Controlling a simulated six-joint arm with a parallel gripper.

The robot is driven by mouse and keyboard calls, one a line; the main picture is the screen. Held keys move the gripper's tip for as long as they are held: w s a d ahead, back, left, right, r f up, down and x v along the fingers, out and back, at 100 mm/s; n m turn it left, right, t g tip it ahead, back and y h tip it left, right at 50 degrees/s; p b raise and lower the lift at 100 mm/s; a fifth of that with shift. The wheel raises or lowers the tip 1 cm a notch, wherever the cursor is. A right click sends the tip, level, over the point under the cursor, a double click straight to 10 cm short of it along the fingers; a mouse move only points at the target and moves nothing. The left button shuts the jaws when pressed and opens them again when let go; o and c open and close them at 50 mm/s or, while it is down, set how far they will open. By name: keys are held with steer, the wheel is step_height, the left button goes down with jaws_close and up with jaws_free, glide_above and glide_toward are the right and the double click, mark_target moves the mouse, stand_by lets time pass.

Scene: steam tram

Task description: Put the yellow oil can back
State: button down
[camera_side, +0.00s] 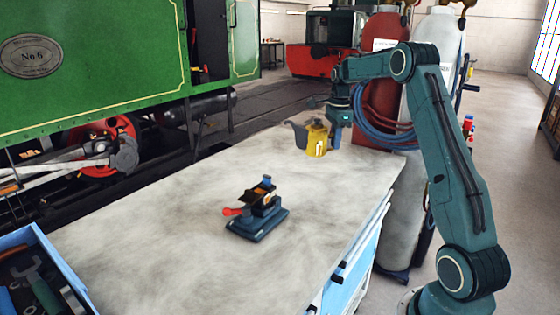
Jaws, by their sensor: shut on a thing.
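The yellow oil can (317,142) is at the far end of the grey-white bench top (170,215), upright or nearly so. A grey part (299,135) shows close at its left; I cannot tell whether it belongs to the can. My gripper (333,132) points down at the can's right side and is shut on it. The fingertips are small and partly hidden by the can. I cannot tell whether the can's base touches the bench.
A small blue vice (258,228) with a red handle stands mid-bench. A blue tool tray (62,262) is at the near left. Gas cylinders (383,85) with coiled hoses stand close behind my gripper. A green locomotive is beyond the bench's left side. Much of the bench is clear.

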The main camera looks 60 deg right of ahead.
step_height(320, 180, down, 14)
steer(key=shift+r, duration=0.2)
steer(key=shift+f, duration=0.1)
steer(key=shift+f, duration=2.05)
steer(key=shift+f, duration=0.1)
steer(key=c, duration=1.5)
jaws_free()
step_height(320, 180, up, 12)
steer(key=shift+d+r, duration=0.1)
steer(key=shift+r, duration=0.05)
